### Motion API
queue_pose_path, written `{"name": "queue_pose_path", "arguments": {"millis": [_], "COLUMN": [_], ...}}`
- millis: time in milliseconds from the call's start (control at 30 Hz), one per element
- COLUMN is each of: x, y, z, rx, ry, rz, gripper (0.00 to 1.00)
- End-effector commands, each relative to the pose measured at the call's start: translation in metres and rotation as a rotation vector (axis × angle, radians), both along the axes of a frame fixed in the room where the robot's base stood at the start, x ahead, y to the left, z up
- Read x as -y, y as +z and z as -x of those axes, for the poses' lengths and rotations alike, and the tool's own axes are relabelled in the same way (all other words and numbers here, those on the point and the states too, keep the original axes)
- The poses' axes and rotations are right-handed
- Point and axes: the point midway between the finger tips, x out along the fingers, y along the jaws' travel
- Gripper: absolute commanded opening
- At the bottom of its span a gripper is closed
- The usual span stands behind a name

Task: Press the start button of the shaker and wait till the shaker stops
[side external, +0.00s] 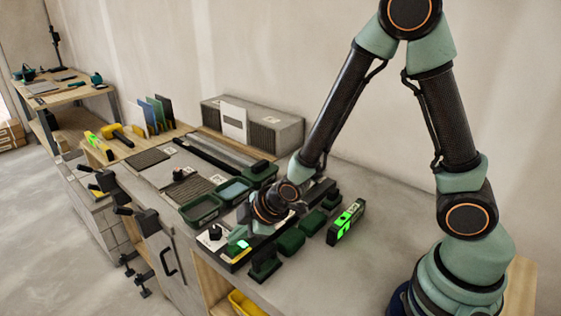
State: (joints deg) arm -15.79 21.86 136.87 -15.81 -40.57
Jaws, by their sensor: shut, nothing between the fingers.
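The shaker's control panel (210,243) is a pale plate with a black knob, at the front of a dark unit in the lower middle of the side external view. A lit green-cyan button or lamp (242,244) sits at the panel's right end. My gripper (244,231) points down just above and behind this lit spot. It is shut and holds nothing. Its fingertips are small and dark here, so I cannot tell whether they touch the button. My wrist hides part of the unit behind it.
Green trays (201,209) stand left of my wrist, and dark green blocks (290,242) stand to its right. A device with a green display (346,222) lies further right. A grey vented box (278,130) stands by the wall. The right front of the bench top is clear.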

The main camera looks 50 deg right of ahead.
Motion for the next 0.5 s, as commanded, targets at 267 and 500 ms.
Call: {"name": "queue_pose_path", "arguments": {"millis": [267, 500], "x": [0.0001, 0.0], "y": [0.0073, 0.0098], "z": [0.0006, 0.0002], "rx": [0.0, 0.001], "ry": [0.0, 0.0], "rz": [0.0, 0.0], "gripper": [0.0, 0.0]}}
